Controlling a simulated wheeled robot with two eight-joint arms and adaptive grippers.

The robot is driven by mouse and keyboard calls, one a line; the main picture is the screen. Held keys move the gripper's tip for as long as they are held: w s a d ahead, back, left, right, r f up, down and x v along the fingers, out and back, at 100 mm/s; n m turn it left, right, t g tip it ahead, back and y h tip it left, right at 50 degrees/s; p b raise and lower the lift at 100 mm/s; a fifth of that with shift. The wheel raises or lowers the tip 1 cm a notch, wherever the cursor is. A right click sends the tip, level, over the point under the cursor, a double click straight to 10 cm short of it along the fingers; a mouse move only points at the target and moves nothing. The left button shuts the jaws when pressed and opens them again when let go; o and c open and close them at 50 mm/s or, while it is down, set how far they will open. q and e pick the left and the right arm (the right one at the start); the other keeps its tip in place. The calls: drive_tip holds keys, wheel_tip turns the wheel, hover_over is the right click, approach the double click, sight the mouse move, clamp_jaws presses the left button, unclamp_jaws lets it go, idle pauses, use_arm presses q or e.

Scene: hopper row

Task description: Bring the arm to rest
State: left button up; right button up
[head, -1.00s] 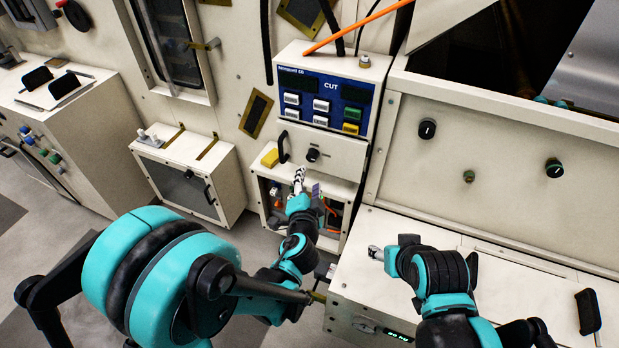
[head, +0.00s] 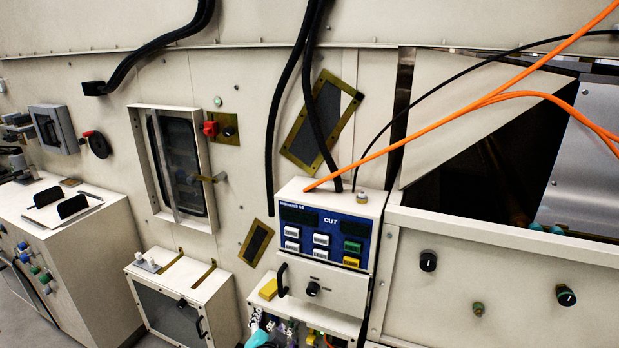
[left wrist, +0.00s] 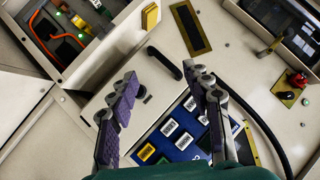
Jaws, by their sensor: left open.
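My left gripper (head: 256,320) shows only in part at the bottom edge of the head view, in front of the lower part of the control box. In the left wrist view the left gripper (left wrist: 160,72) has its two purple-padded fingers well apart with nothing between them. Past the fingers are the box's pale front panel with a black handle (left wrist: 164,62) and the blue button panel (left wrist: 182,130). Most of the left arm is outside the head view. The right arm and gripper do not show.
The control box has a blue "CUT" panel (head: 326,236) and an open lower bay (head: 300,330) with wires. A low cabinet (head: 185,290) stands to its left. An orange cable (head: 440,115) runs from the box top to the upper right. A knobbed panel (head: 500,270) is at right.

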use_arm(q)
drive_tip(key=s+a+n+g, duration=0.3)
drive_tip(key=s+a, duration=0.1)
drive_tip(key=s, duration=0.5)
drive_tip(key=s+a+n+g+h, duration=0.1)
drive_tip(key=s+a+n, duration=0.3)
drive_tip(key=s, duration=0.5)
drive_tip(key=shift+s+f+g, duration=0.25)
drive_tip(key=shift+g, duration=0.65)
